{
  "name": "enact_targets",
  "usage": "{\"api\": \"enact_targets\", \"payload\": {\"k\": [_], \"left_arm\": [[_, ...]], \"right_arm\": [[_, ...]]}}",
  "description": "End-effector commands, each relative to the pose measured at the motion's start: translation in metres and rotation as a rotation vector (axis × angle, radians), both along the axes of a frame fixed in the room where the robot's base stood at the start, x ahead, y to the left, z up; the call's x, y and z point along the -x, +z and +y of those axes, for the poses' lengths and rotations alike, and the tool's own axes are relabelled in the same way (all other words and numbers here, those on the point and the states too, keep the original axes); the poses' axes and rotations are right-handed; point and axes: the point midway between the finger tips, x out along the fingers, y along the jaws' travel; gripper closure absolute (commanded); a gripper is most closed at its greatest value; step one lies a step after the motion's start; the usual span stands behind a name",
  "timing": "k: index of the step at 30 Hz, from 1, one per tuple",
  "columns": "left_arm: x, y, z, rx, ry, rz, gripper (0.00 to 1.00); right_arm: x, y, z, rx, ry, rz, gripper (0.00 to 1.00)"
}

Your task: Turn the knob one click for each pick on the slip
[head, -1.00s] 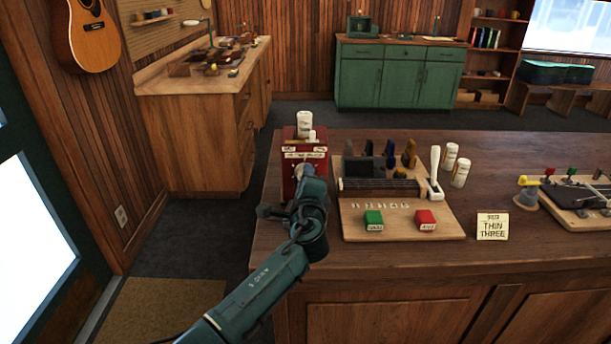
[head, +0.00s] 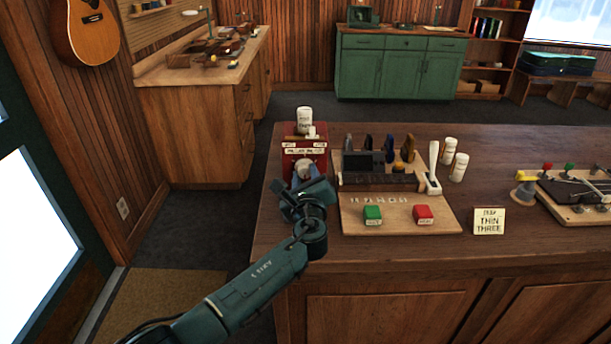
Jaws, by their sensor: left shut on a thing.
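The slip (head: 489,221) is a cream card standing on the counter at the right of the wooden board, with large words reading "THIN THREE" and a smaller line above. A red box-like machine (head: 291,151) stands at the counter's left end, with pale label strips on its front. Its pale round knob (head: 305,167) is on the front face, partly hidden by my gripper. My left gripper (head: 304,178) is in front of the machine, shut on the knob. The fingertips are small and partly hidden. My right gripper is not in view.
A white canister (head: 304,120) tops the machine. The counter's front right is clear.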

Motion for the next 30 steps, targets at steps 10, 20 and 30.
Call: {"api": "enact_targets", "payload": {"k": [10, 20, 30], "left_arm": [[-0.0017, 0.0054, 0.0006, -0.045, 0.002, -0.010, 0.92], [-0.0018, 0.0056, 0.0008, -0.044, 0.002, -0.010, 0.67], [-0.0007, 0.0022, 0.0005, -0.044, 0.001, -0.004, 0.48]], "right_arm": [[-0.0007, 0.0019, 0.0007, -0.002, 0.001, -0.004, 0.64], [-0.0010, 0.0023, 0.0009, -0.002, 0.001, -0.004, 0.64], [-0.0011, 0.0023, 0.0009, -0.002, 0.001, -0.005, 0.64]]}}
